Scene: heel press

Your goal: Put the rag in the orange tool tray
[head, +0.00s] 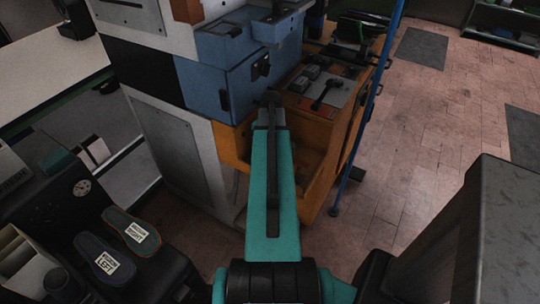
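I cannot make out a rag in the head view. An orange open-fronted housing (322,180) stands on the machine's lower right side, partly hidden behind my teal arm; I cannot tell whether it is the orange tool tray. My arm reaches up the middle of the picture from the bottom edge. Its far end is dark and lies in front of the orange part. My gripper's fingers do not show.
A blue and white machine (215,85) fills the upper middle. A blue pole (364,125) stands right of it. Two labelled insoles (133,231) lie on a black bench at lower left. A grey block (497,240) stands at lower right. The tiled floor (425,130) is open at right.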

